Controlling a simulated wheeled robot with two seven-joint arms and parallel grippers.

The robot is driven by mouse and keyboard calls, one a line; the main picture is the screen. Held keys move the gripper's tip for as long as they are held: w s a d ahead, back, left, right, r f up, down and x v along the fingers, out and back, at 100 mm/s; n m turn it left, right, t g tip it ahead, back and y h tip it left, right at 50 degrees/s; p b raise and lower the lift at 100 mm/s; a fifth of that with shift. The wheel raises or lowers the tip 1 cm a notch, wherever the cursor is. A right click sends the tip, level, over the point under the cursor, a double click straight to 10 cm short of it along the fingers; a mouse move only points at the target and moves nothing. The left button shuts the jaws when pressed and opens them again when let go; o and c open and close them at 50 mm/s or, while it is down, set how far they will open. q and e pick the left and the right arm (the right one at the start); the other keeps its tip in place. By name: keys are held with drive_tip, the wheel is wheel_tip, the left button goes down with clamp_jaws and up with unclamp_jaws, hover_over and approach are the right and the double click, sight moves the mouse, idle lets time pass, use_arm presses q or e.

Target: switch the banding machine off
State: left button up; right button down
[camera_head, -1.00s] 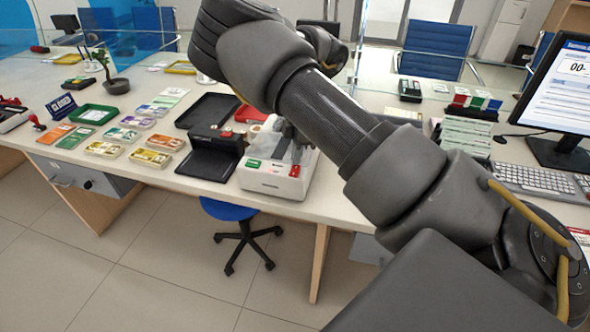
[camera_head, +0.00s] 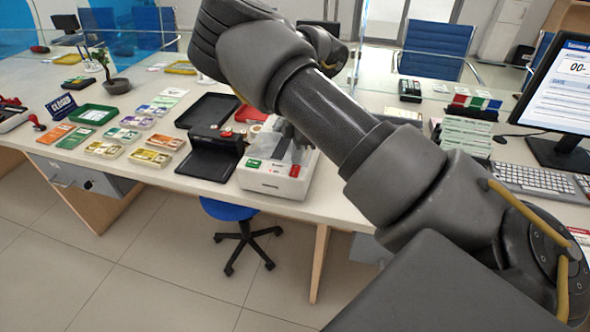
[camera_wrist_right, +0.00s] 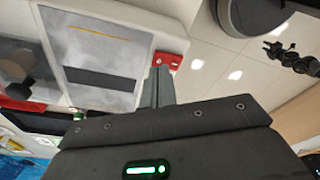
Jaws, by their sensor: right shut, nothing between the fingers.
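The banding machine (camera_head: 275,184) is a white box with a grey top at the front edge of the counter. Its front has a green patch (camera_head: 253,163) on the left and a red switch part (camera_head: 294,171) on the right. My right gripper (camera_head: 294,154) points down over its right side, shut and empty. In the right wrist view, the shut fingers (camera_wrist_right: 159,74) reach the red part (camera_wrist_right: 170,61) at the machine's corner. They look touching or very close; I cannot tell which. The fingers partly cover the red part. My left gripper is not in view.
A black device (camera_head: 207,165) stands just left of the machine. A black tray (camera_head: 207,110) and a red tray (camera_head: 252,113) lie behind. Banknote bundles (camera_head: 150,157) lie farther left. A blue stool (camera_head: 228,210) stands below. A monitor (camera_head: 560,95) is at right.

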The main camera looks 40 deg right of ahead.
sight(297, 167)
drive_tip(key=shift+f+b, duration=0.5)
drive_tip(key=shift+f, duration=0.35)
idle(0.5)
drive_tip(key=shift+r, duration=0.1)
wheel_tip(297, 167, up, 7)
drive_tip(key=p, duration=0.5)
drive_tip(key=shift+p, duration=0.4)
